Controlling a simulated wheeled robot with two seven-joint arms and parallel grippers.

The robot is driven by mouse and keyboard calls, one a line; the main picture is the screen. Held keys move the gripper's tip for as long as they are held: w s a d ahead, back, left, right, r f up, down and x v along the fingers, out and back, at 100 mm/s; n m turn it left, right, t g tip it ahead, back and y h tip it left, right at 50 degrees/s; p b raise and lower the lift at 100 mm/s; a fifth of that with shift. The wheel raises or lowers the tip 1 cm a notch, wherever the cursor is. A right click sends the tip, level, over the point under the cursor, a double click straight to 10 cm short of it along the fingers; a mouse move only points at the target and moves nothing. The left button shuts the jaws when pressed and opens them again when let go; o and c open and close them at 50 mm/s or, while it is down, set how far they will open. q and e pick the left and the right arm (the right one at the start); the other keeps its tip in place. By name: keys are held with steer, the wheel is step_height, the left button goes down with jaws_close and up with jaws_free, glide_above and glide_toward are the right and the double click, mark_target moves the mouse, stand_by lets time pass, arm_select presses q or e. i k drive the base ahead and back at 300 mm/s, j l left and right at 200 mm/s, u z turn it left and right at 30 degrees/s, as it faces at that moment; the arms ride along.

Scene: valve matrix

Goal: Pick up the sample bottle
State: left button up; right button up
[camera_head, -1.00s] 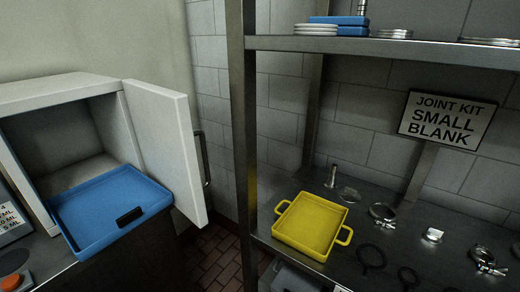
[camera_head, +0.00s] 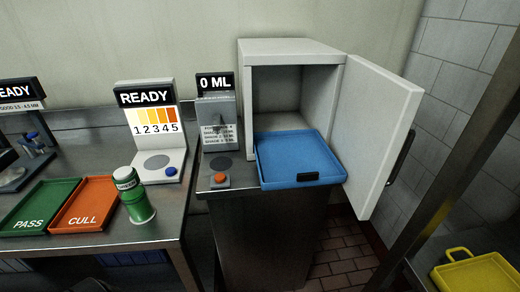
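A green bottle with a pale labelled cap (camera_head: 133,194) stands at the front right of the left bench, beside the orange CULL tray (camera_head: 85,204). It looks like the sample bottle, standing nearly upright and apart from any gripper. Neither of my grippers is in view.
A green PASS tray (camera_head: 38,207) lies left of the CULL tray. A READY colour-scale station (camera_head: 152,130) and a 0 ML dispenser (camera_head: 217,125) stand behind. A yellow tray (camera_head: 478,275) sits at lower right.

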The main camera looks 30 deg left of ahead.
mark_target(138, 203)
steer(key=u, duration=2.05)
